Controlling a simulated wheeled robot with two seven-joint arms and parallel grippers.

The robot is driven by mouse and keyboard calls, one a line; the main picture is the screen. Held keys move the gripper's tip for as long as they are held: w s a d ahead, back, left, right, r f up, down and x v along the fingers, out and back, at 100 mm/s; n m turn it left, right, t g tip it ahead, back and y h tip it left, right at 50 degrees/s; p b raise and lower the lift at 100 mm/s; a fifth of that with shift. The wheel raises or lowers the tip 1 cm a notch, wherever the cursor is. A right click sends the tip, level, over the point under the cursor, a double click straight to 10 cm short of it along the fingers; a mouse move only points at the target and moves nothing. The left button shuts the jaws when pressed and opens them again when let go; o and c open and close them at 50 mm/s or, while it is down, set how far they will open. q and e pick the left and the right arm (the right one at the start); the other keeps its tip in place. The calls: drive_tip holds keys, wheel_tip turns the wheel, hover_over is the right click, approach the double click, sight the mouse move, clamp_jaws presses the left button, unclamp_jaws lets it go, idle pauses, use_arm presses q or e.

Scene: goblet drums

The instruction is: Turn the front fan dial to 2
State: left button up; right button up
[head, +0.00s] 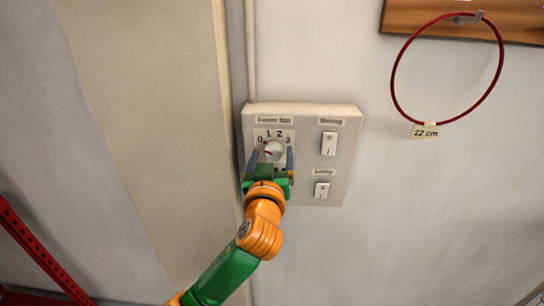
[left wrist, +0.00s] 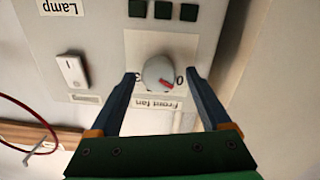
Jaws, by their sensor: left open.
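The front fan dial (head: 274,149) is a pale round knob on a grey wall panel, with 0, 1, 2 and 3 printed around it. It also shows, upside down, in the left wrist view (left wrist: 158,72). Its red mark points toward the 0, on the left in the head view and on the right in the wrist view. My left gripper (head: 272,157) is open, its two dark blue fingers one on each side of the dial. In the left wrist view a small gap shows between the dial and each fingertip (left wrist: 159,75). My right gripper is out of view.
The panel (head: 346,112) also has a switch (head: 329,144) at upper right and a lamp switch (head: 321,190) below. A red hoop (head: 396,72) with a 22 cm tag hangs to the right. A pipe (head: 250,50) runs up above the panel. A red metal frame (head: 40,250) stands at lower left.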

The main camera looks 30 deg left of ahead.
use_arm(q)
drive_tip(key=shift+w, duration=0.1)
clamp_jaws()
drive_tip(key=shift+d+r+m+p, duration=0.1)
drive_tip(key=shift+m+p, duration=1.55)
drive_tip(key=shift+m, duration=0.45)
drive_tip(key=m+p, duration=0.3)
drive_tip(key=m, duration=0.1)
drive_tip(key=shift+m, duration=0.3)
drive_tip(key=m+p, duration=0.3)
drive_tip(key=m, duration=0.1)
drive_tip(key=shift+m+g, duration=0.3)
drive_tip(key=shift+m+p, duration=0.75)
drive_tip(key=shift+m, duration=0.25)
drive_tip(key=shift+f, duration=0.2)
unclamp_jaws()
drive_tip(key=shift+d, duration=0.1)
